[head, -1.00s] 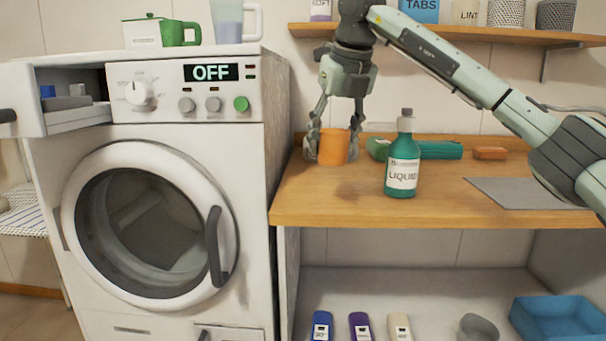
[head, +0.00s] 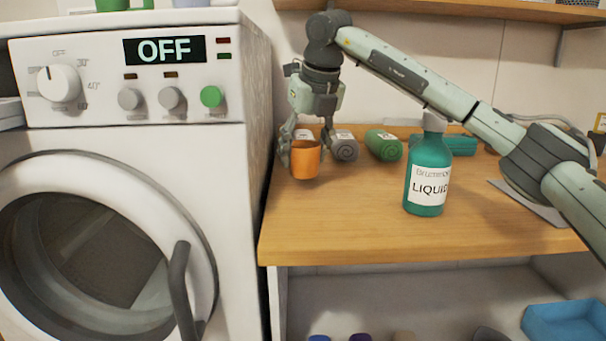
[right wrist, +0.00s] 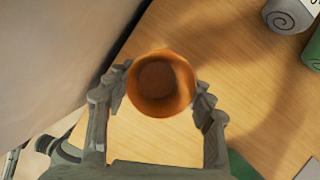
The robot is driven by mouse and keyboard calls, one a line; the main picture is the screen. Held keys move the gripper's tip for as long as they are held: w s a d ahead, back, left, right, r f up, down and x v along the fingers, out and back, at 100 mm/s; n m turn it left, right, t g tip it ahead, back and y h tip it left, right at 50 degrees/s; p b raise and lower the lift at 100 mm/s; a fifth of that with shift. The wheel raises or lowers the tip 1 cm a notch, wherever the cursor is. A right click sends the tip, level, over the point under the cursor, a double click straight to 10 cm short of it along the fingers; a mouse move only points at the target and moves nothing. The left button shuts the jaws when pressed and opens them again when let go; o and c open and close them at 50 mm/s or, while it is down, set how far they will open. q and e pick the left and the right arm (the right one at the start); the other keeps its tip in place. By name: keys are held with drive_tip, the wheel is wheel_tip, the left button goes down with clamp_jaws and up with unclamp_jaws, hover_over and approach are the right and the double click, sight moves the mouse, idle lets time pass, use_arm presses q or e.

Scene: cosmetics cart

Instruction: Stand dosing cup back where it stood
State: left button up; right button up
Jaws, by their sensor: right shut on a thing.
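The orange dosing cup (head: 305,162) is upright at the left end of the wooden counter, close to the washing machine. My right gripper (head: 305,148) comes down from above and is shut around its sides. The right wrist view looks into the cup's open mouth (right wrist: 160,82), with a finger of the gripper (right wrist: 163,90) on each side. I cannot tell whether the cup's base touches the counter. My left gripper is not in view.
The teal liquid bottle (head: 427,170) stands right of the cup on the counter (head: 340,220). A grey roll (head: 344,146) and a green roll (head: 384,145) lie behind. The washing machine (head: 240,150) borders the counter on the left. The counter's front middle is clear.

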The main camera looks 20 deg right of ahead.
sight(304, 171)
drive_tip(key=shift+f, duration=2.15)
drive_tip(key=o, duration=1)
drive_tip(key=shift+o, duration=0.2)
drive_tip(key=shift+r, duration=0.1)
drive_tip(key=v, duration=1.2)
drive_tip(key=shift+w, duration=0.1)
